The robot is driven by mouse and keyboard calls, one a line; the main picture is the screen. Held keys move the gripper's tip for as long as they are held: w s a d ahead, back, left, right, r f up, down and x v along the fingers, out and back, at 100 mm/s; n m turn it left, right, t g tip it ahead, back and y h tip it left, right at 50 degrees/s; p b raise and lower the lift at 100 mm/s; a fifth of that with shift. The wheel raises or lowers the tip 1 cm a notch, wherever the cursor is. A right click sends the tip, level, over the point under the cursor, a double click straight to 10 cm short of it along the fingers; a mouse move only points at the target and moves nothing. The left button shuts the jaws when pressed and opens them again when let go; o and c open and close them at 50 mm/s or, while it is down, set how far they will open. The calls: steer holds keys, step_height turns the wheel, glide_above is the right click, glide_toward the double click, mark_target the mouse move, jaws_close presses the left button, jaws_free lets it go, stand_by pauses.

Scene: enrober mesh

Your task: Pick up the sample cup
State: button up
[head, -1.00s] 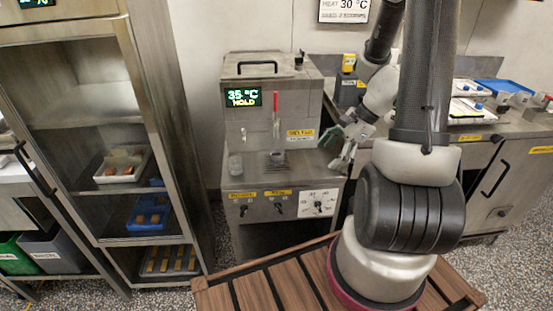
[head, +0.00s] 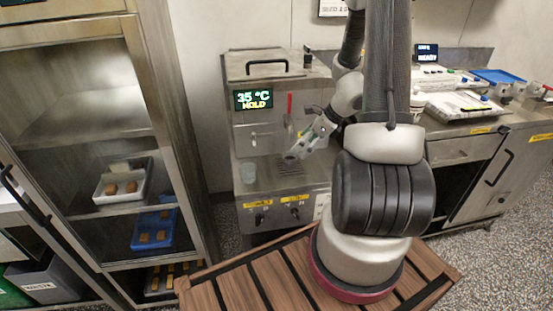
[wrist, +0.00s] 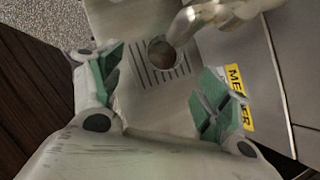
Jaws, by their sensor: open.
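A small clear cup (head: 248,172) stands upright on the machine's steel ledge, left of the drip grate (head: 292,167). In the wrist view a round dark brown opening (wrist: 160,54), which looks like a cup seen from above, sits over the grate (wrist: 150,77), beside the metal spout (wrist: 190,18). I cannot tell for sure which of these is the sample cup. My gripper (head: 304,146) is in front of the spout, above the grate. In the wrist view my gripper (wrist: 163,88) is open, with nothing between its green-padded fingers; the round opening is ahead of them.
The steel machine (head: 240,130) with a red-handled tap (head: 290,104) and a 35 °C display (head: 253,99) stands behind the grate. A glass-fronted cabinet (head: 165,110) with trays stands at left. A counter (head: 470,125) with white trays is at right.

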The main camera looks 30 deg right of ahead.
mark_target(292, 154)
steer(key=x, duration=0.8)
steer(key=shift+w+d, duration=0.15)
steer(key=shift+w, duration=0.2)
steer(key=shift+c, duration=0.4)
steer(key=c, duration=1.2)
steer(key=shift+r, duration=0.2)
